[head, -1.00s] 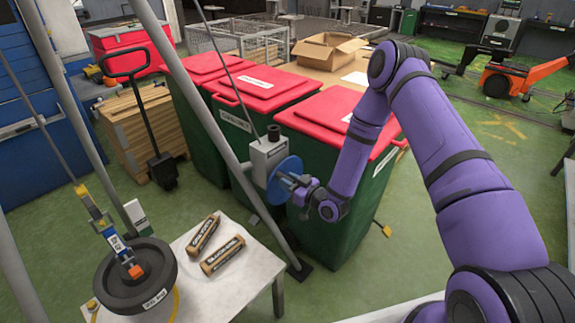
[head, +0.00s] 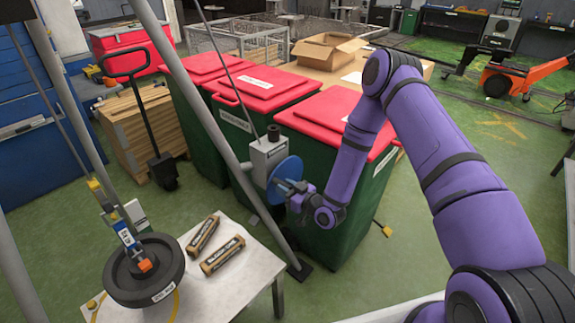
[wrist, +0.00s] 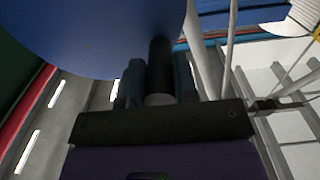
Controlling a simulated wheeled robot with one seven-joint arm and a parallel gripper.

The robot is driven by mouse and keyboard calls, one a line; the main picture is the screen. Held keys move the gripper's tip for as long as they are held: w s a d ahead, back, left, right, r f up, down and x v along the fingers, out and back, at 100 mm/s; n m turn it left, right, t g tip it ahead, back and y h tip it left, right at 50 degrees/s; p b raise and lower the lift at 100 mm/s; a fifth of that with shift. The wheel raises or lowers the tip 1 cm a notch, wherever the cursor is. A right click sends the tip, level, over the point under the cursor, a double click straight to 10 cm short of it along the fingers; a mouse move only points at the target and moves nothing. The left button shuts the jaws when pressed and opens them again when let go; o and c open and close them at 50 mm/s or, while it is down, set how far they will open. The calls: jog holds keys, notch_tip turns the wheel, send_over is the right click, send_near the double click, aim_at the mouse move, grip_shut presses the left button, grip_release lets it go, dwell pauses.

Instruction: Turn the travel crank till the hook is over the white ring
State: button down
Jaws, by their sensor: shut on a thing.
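The travel crank, a blue disc (head: 290,166) on a grey box, is held at its handle by my gripper (head: 291,187). In the wrist view the disc (wrist: 85,35) fills the upper left, and the fingers close on the black handle (wrist: 160,68). At left, a hook block (head: 126,235) on a line ends in an orange part (head: 145,265) over a dark round weight (head: 165,262). The weight is above the table; I cannot tell its height. I make out no white ring; a yellow curved line (head: 176,304) shows on the table beside the weight.
Green bins with red lids (head: 335,112) stand close behind the crank. A grey slanted pole (head: 205,100) crosses in front of them.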

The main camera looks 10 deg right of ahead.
jog(key=shift+a+f, duration=0.1)
jog(key=shift+a, duration=0.05)
dwell(0.3)
jog(key=shift+s+a+f, duration=0.2)
jog(key=shift+s+f, duration=0.05)
jog(key=shift+f, duration=0.35)
jog(key=shift+s+a+f, duration=0.2)
jog(key=shift+f, duration=0.45)
jog(key=shift+a+f, duration=0.1)
jog(key=shift+f, duration=0.45)
jog(key=shift+s+f, duration=0.1)
jog(key=shift+f, duration=0.7)
